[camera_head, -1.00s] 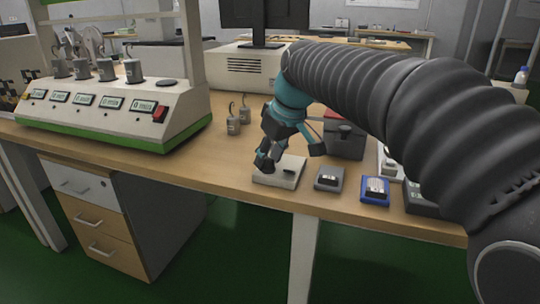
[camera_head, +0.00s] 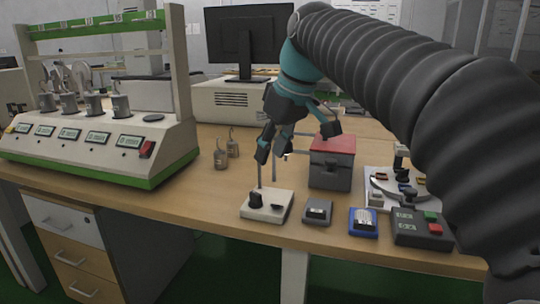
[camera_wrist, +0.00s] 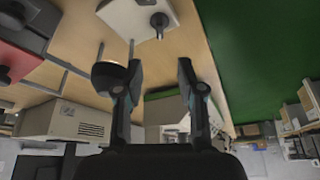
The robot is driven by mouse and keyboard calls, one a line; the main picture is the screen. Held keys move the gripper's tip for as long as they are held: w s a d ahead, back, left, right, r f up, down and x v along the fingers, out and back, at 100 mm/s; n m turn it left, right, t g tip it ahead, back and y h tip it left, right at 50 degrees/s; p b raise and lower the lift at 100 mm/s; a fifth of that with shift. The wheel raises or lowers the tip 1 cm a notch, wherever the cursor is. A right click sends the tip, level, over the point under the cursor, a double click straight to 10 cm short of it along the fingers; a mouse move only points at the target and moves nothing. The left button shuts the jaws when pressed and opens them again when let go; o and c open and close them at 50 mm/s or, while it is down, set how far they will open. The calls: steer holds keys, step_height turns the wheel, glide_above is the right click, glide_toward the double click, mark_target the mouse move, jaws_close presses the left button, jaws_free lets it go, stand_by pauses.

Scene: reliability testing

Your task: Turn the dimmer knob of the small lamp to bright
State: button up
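A small pale base (camera_head: 283,196) lies near the table's front edge in the head view, with a black upright knob-like piece (camera_head: 255,200) and a smaller dark piece (camera_head: 277,206) on top. The base (camera_wrist: 130,15) also shows at the top of the wrist view, with a black knob (camera_wrist: 159,21). My gripper (camera_head: 296,142) is above and behind the base, apart from it. Its fingers (camera_wrist: 160,70) are spread with nothing between them. A dark round piece with a warm-coloured rim (camera_wrist: 108,76) appears beside the left finger; I cannot tell whether they touch.
Thin rods stand behind the base. A red-topped grey box (camera_head: 331,163), a grey device (camera_head: 317,212), a blue device (camera_head: 363,222) and a button box (camera_head: 420,228) are to the right. Weights (camera_head: 221,157) and a large test bench (camera_head: 95,150) are to the left. Bare table lies between.

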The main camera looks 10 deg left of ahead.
steer(key=shift+a, duration=0.1)
steer(key=c, duration=0.4)
steer(key=s+a, duration=0.1)
steer(key=a, duration=0.1)
steer(key=s+a+n+p, duration=0.1)
steer(key=s+a, duration=0.1)
steer(key=a, duration=0.1)
steer(key=s+a+f+n, duration=0.1)
steer(key=a, duration=0.2)
steer(key=shift+s+a+g, duration=0.15)
steer(key=shift+s+g, duration=0.15)
steer(key=shift+g, duration=0.1)
jaws_close()
steer(key=n+t+h, duration=0.2)
steer(key=n+h, duration=0.4)
steer(key=n, duration=1)
glide_toward(253, 206)
steer(key=f, duration=0.5)
steer(key=shift+w+d+f+b, duration=0.2)
steer(key=shift+d+f+b, duration=0.05)
steer(key=shift+f+b, duration=0.1)
steer(key=shift+w+d, duration=0.35)
steer(key=shift+w, duration=0.25)
